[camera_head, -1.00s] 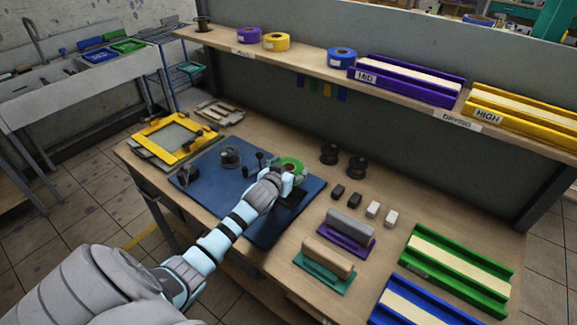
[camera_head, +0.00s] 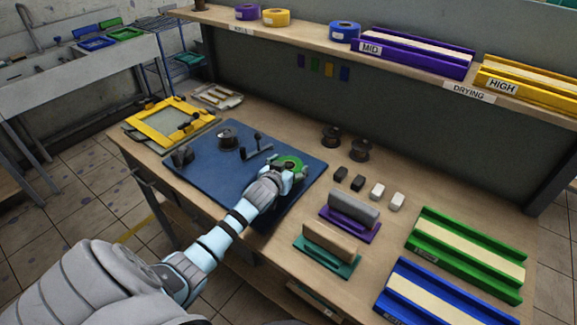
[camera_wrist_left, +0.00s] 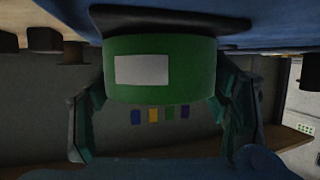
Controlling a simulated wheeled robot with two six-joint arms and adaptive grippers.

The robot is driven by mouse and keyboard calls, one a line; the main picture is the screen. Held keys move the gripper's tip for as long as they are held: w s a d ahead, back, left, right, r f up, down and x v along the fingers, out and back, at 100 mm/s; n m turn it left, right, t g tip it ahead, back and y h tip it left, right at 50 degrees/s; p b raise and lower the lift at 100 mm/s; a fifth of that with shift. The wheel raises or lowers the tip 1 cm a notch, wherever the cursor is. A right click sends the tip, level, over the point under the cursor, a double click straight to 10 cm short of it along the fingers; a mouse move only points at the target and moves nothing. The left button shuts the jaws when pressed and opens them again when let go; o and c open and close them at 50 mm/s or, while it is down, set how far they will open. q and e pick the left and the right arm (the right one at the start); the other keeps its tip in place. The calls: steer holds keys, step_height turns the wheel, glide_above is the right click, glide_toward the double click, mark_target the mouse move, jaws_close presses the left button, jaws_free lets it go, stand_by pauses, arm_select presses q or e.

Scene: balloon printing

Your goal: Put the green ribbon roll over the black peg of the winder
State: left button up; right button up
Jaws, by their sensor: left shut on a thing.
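The green ribbon roll (camera_head: 291,162) is between the fingers of my left gripper (camera_head: 289,172), over the right part of the blue mat. In the left wrist view the roll (camera_wrist_left: 160,68) shows its green side and a white label, with a finger on each side. A dark flat plate (camera_wrist_left: 170,20) lies against or very close to the roll's mat side there. Black winder parts, a crank (camera_head: 256,147) and a spool (camera_head: 228,137), stand on the mat left of the roll. I cannot make out the black peg. My right gripper is out of view.
The blue mat (camera_head: 235,180) lies on the wooden table. Two dark spools (camera_head: 331,137) stand behind the roll to the right. Small black and white blocks (camera_head: 377,191) and purple and teal holders (camera_head: 349,228) are to the right. A yellow frame (camera_head: 171,125) is at the left.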

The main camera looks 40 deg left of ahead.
arm_select(q)
steer(key=o, duration=1.3)
steer(key=shift+s, duration=0.1)
steer(key=v, duration=1.2)
